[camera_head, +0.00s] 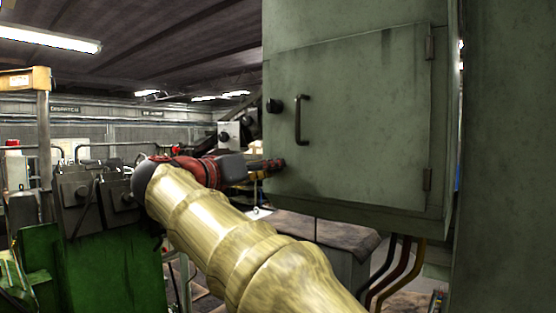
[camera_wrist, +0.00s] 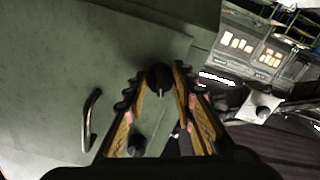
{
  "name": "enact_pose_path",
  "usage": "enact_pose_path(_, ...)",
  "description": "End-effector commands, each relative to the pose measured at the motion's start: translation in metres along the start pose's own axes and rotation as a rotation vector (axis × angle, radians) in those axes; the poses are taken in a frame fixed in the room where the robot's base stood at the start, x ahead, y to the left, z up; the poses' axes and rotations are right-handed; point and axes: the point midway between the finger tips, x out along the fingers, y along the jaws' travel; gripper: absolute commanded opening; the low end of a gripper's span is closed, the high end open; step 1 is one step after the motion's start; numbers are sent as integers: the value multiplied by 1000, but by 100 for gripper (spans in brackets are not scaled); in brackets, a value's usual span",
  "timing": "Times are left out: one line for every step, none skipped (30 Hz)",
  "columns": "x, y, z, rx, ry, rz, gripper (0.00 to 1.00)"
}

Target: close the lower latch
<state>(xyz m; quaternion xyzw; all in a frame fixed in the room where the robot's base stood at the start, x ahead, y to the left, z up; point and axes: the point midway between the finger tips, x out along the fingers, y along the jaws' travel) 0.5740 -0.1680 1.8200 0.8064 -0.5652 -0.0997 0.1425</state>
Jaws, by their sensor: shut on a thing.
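The lower latch (camera_wrist: 159,75) is a small black round knob with a pale mark, near the door's edge in the wrist view. My gripper (camera_wrist: 158,82) has its two fingers on either side of it, shut on it. In the head view my gripper (camera_head: 275,166) reaches the lower left edge of the green cabinet door (camera_head: 365,120), and its fingers hide the lower latch there. The upper latch (camera_head: 274,105) is a black knob higher on the same edge; it also shows between the fingers' bases in the wrist view (camera_wrist: 137,143). The door looks flush with the cabinet.
A curved door handle (camera_head: 302,120) stands out right of the upper latch; it is left of my fingers in the wrist view (camera_wrist: 92,120). Hinges (camera_head: 428,180) are on the door's right side. Pipes (camera_head: 395,270) run below the cabinet. Green machinery (camera_head: 110,265) stands at left.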

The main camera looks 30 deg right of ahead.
Motion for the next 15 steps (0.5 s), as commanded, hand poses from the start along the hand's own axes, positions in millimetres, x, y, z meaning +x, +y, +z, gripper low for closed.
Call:
enact_pose_path(0,1,-3,-43,0,-1,0)
enact_pose_path(0,1,-3,-66,0,-1,0)
enact_pose_path(0,1,-2,-91,0,-1,0)
enact_pose_path(0,0,-2,-106,0,-1,0)
enact_pose_path(0,0,-1,-117,0,-1,0)
enact_pose_path(0,0,-1,-128,0,-1,0)
enact_pose_path(0,0,-1,-134,0,-1,0)
enact_pose_path(0,0,-1,-141,0,-1,0)
enact_pose_path(0,0,-1,-155,0,-1,0)
enact_pose_path(0,0,-1,-173,0,-1,0)
enact_pose_path(0,0,-2,-194,0,-1,0)
enact_pose_path(0,0,-2,-229,0,-1,0)
enact_pose_path(0,1,-3,-259,0,-1,0)
enact_pose_path(0,1,-3,-286,0,-1,0)
enact_pose_path(0,1,-3,-323,0,-1,0)
